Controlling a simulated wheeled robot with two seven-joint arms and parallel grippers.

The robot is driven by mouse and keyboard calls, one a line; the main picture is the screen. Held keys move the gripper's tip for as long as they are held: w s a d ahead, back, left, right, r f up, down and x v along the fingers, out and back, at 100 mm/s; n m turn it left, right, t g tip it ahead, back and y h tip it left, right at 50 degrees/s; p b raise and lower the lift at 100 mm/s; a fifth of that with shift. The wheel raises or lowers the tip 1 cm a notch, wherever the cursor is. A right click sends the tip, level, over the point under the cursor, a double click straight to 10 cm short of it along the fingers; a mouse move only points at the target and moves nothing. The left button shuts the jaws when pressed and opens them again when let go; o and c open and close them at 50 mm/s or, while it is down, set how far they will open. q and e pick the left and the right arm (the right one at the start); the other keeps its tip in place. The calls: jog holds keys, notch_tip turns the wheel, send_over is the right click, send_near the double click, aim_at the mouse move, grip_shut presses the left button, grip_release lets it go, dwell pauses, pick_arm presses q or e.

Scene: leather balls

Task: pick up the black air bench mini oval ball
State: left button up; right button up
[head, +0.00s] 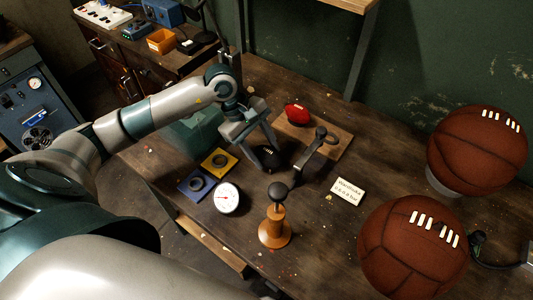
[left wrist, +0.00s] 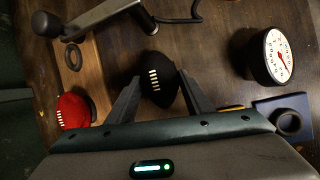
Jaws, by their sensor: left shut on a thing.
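The black mini oval ball (head: 267,153) has white laces and is partly hidden by my gripper in the head view. In the left wrist view the black ball (left wrist: 158,80) sits between the two fingers, laces facing the camera. My left gripper (head: 264,154) is shut on it, one finger on each side; it also shows in the left wrist view (left wrist: 158,88). I cannot tell whether the ball is clear of the surface below. My right gripper is not in view.
A red mini ball (head: 297,114) lies on a wooden board (head: 335,143) beside a metal lever (head: 309,158). A gauge (head: 227,197), a wooden-based pump (head: 275,228), blue and yellow pads (head: 196,185) and a card (head: 347,191) are close. Two large brown balls (head: 414,247) stand right.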

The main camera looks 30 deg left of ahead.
aim_at(265, 149)
pick_arm(q)
jog(key=shift+r, duration=0.1)
jog(key=shift+w+r+b, duration=0.1)
jog(key=shift+r+b, duration=0.25)
jog(key=shift+r, duration=0.2)
notch_tip(265, 149, up, 7)
jog(key=shift+r+b, duration=0.1)
jog(key=shift+b, duration=1.15)
jog(key=shift+r, duration=0.75)
